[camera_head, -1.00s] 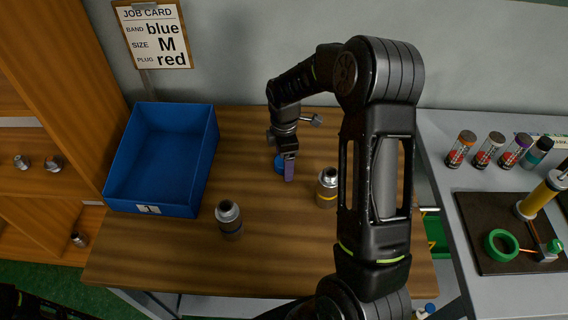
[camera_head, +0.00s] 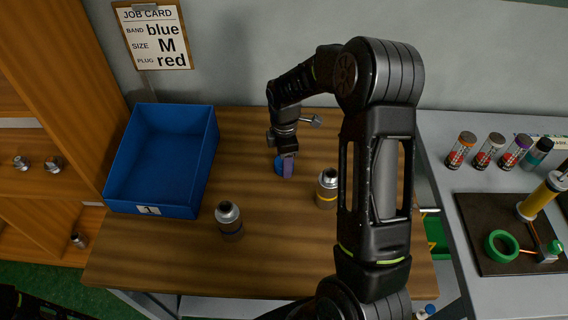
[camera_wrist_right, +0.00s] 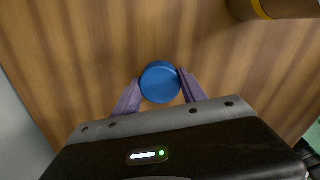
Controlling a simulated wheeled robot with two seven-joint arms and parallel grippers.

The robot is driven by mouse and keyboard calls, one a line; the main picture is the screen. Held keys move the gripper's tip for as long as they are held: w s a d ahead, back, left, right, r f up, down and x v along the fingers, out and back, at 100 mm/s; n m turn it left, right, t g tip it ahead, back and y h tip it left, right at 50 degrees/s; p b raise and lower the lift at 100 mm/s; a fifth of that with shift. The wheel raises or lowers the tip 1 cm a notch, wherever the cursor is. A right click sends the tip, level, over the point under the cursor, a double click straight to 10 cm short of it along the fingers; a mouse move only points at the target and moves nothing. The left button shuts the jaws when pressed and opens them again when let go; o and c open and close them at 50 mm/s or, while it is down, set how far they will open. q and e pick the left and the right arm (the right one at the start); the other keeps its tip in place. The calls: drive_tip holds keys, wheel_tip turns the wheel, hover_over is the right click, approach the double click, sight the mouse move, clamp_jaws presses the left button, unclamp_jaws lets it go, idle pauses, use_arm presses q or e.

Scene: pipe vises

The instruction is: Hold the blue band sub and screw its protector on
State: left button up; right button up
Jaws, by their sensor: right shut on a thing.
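My right gripper (camera_head: 286,172) has its purple fingers down near the table top. In the right wrist view the right gripper (camera_wrist_right: 160,88) is shut on a round blue cap (camera_wrist_right: 160,82), which looks like a protector. In the head view the blue cap (camera_head: 279,163) shows partly behind the fingers. A grey metal sub (camera_head: 229,218) stands upright at the front of the table, with a dark, bluish band low on it. A second sub (camera_head: 327,188) with a yellow band stands upright to the right of the gripper. My left gripper is not in view.
A blue bin (camera_head: 160,204) stands at the table's left. The wooden table (camera_head: 180,255) is clear at the front. A job card (camera_head: 153,36) reads blue, M, red. A grey bench (camera_head: 480,290) at right holds spray cans, green tape (camera_head: 490,246) and a dark mat.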

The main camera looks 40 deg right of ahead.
drive_tip(key=shift+c, duration=0.9)
drive_tip(key=shift+r, duration=0.2)
wheel_tip(320, 180, up, 6)
drive_tip(key=p, duration=0.4)
drive_tip(key=shift+f, duration=0.25)
wheel_tip(320, 180, up, 3)
drive_tip(key=shift+r, duration=0.55)
drive_tip(key=shift+r, duration=0.1)
